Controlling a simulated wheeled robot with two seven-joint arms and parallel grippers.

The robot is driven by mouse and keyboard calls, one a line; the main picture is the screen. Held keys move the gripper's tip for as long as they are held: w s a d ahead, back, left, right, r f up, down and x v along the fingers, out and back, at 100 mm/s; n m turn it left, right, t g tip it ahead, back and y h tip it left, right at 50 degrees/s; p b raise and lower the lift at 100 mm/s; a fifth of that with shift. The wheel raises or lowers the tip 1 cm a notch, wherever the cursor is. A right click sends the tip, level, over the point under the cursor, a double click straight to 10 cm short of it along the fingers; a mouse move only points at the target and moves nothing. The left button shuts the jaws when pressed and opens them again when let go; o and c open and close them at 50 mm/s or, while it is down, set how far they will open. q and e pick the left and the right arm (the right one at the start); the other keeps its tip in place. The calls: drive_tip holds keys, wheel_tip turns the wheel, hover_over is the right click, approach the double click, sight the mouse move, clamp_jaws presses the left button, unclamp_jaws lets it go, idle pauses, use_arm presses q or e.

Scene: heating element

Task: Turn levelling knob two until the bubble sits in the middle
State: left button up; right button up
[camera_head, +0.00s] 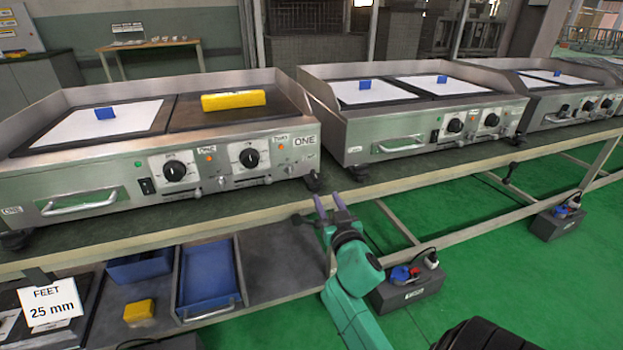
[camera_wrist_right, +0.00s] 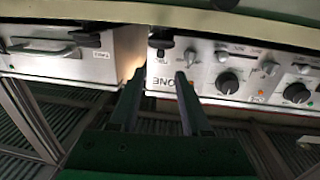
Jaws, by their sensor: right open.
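The griddle marked ONE (camera_head: 305,155) stands on the bench at left. A yellow level (camera_head: 233,100) lies on its dark right plate; its bubble is too small to make out. A black levelling foot (camera_head: 313,181) is under the griddle's front right corner, another (camera_head: 15,240) under its front left; no number shows on either. My right gripper (camera_head: 328,200) is open and empty, just in front of and below the right foot, apart from it. The inverted right wrist view shows the open fingers (camera_wrist_right: 160,76) and that foot (camera_wrist_right: 160,42) beyond them. My left gripper is out of view.
A second griddle (camera_head: 410,125) stands close to the right, with its own front left foot (camera_head: 358,172) near my gripper. The bench edge (camera_head: 420,190) runs below. A lower shelf holds blue trays (camera_head: 207,275), a yellow block (camera_head: 139,310) and a "FEET 25 mm" card (camera_head: 51,302).

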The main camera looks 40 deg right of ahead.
sight(319, 179)
drive_tip(key=b+x, duration=0.1)
drive_tip(key=x, duration=1.1)
drive_tip(key=shift+b, duration=0.3)
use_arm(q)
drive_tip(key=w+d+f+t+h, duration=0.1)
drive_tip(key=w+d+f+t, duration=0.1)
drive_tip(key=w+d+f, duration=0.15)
use_arm(e)
drive_tip(key=shift+w, duration=0.2)
clamp_jaws()
drive_tip(key=shift+r, duration=0.1)
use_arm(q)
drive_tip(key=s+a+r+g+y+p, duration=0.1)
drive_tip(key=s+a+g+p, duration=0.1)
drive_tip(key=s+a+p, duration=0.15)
use_arm(e)
drive_tip(key=n+y, duration=0.1)
drive_tip(key=n+t+y, duration=0.1)
drive_tip(key=y, duration=0.1)
drive_tip(key=shift+d+r+p, duration=0.1)
drive_tip(key=shift+r+p, duration=0.25)
drive_tip(key=shift+r, duration=0.05)
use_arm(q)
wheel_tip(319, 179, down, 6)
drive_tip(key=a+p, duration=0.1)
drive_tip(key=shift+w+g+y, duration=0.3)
use_arm(e)
drive_tip(key=shift+f+n+y, duration=0.45)
drive_tip(key=shift+n+y, duration=0.15)
drive_tip(key=shift+y, duration=0.3)
